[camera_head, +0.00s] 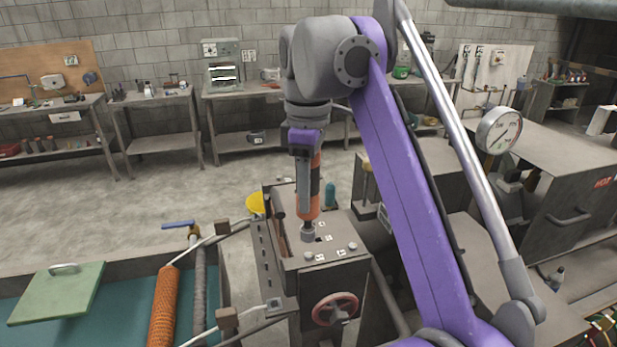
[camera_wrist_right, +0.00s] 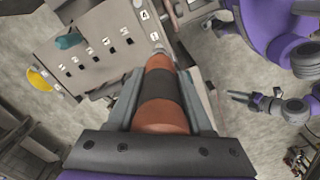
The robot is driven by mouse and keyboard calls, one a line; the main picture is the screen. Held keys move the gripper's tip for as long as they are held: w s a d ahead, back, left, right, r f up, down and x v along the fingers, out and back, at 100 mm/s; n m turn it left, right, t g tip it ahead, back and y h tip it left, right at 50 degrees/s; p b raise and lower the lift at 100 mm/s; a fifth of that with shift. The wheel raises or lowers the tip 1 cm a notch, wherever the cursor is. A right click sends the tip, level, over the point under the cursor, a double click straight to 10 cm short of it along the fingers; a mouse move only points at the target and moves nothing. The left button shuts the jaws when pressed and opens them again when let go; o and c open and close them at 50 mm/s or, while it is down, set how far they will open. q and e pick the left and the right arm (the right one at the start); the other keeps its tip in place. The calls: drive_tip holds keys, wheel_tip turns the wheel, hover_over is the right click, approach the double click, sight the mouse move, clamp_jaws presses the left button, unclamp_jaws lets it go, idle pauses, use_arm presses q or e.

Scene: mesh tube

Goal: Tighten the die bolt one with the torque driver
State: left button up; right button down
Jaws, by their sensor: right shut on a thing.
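The torque driver (camera_head: 309,190) is orange with a black band and stands upright over the die head. It also shows in the right wrist view (camera_wrist_right: 168,100). My right gripper (camera_head: 305,150) is shut on its upper part. The driver's lower end meets a grey bolt or socket (camera_head: 308,235) on the top plate; whether it is seated is too small to tell. Other bolt heads (camera_head: 340,252) stand along the front of the die head (camera_head: 325,275), near small number labels. My left gripper (camera_wrist_right: 240,97) shows small in the right wrist view, away from the driver.
A red handwheel (camera_head: 335,309) is on the machine's front. A yellow round item (camera_head: 255,203) and a teal item (camera_head: 330,194) are behind the plate. An orange mesh tube (camera_head: 164,308) and a green lidded panel (camera_head: 57,292) are at left. A dial gauge (camera_head: 499,130) stands at right.

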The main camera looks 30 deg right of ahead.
wheel_tip(320, 180, down, 3)
drive_tip(key=shift+w+b, duration=0.15)
drive_tip(key=shift+b, duration=0.5)
drive_tip(key=shift+s+f, duration=0.25)
drive_tip(key=shift+f, duration=0.3)
drive_tip(key=shift+w+f, duration=0.2)
drive_tip(key=shift+w, duration=0.05)
use_arm(q)
drive_tip(key=f, duration=0.1)
drive_tip(key=s+f, duration=0.1)
drive_tip(key=shift+s+f, duration=0.2)
drive_tip(key=shift+f, duration=0.15)
use_arm(e)
drive_tip(key=shift+s, duration=0.1)
use_arm(q)
drive_tip(key=shift+w+r, duration=0.2)
drive_tip(key=shift+r, duration=0.2)
